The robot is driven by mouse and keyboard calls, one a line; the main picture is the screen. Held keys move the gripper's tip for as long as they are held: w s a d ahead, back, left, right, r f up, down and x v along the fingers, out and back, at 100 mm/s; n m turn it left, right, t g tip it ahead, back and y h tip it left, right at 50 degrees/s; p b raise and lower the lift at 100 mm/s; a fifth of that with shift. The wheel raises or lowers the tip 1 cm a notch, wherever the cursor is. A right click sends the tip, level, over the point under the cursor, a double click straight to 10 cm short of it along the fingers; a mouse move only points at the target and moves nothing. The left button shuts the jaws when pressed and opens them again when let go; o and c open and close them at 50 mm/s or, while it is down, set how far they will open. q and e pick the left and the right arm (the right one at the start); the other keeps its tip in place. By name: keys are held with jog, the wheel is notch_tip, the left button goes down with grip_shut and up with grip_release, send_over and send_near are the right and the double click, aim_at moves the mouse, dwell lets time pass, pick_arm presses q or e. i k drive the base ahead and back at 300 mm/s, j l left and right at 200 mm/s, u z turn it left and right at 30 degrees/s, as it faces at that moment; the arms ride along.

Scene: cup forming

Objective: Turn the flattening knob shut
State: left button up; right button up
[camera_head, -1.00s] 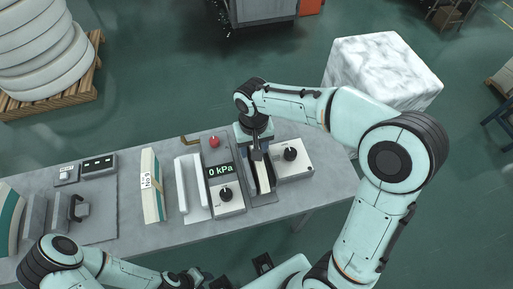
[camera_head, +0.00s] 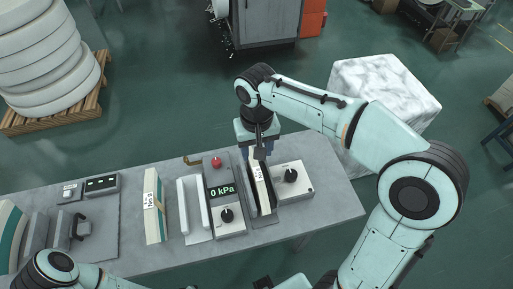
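A light box with a black knob (camera_head: 291,175) stands at the right of the table, joined to a dark slotted unit (camera_head: 273,214). A second black knob (camera_head: 227,215) is on the grey panel with the green "0 kPa" display (camera_head: 221,191). I cannot tell the knobs' settings at this size. A pale stack labelled "No 9" (camera_head: 261,185) stands in the slot. My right gripper (camera_head: 259,154) is above the slot's far end, apart from both knobs; its fingers look spread around the stack's far end. My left arm shows at the bottom left; its gripper is out of view.
A red button (camera_head: 216,163) tops the grey panel. A white holder (camera_head: 193,208), another labelled stack (camera_head: 153,208) and a grey fixture with a handle (camera_head: 80,228) stand to the left on the table (camera_head: 130,268). A marbled white block (camera_head: 385,95) stands behind the table's right end.

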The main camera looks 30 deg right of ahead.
aim_at(291, 175)
jog(key=k, duration=1)
